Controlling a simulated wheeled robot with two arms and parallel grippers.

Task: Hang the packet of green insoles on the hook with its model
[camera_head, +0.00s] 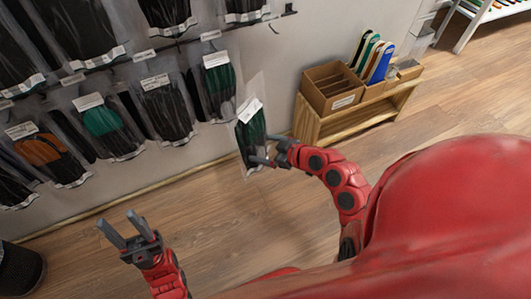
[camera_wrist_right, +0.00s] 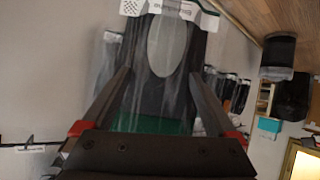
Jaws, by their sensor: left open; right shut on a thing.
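My right gripper (camera_head: 262,158) is shut on a clear packet with black and green insoles (camera_head: 252,135) and a white header card. The packet hangs upright just in front of the wall, right of the rack. The right wrist view shows the packet (camera_wrist_right: 178,90) between the fingers (camera_wrist_right: 165,88), its card at the top edge. A similar green packet (camera_head: 218,82) hangs on the wall rack beside it. Another packet with green parts (camera_head: 104,124) hangs further left. My left gripper (camera_head: 115,218) is open and empty over the floor. Which hook matches the held packet, I cannot tell.
Several black packets (camera_head: 166,108) and an orange one (camera_head: 46,150) fill the wall rack. A low wooden bench (camera_head: 345,125) holds a cardboard box (camera_head: 330,85) and colored insoles (camera_head: 378,60). A dark bin (camera_head: 18,268) stands at lower left. The floor between is clear.

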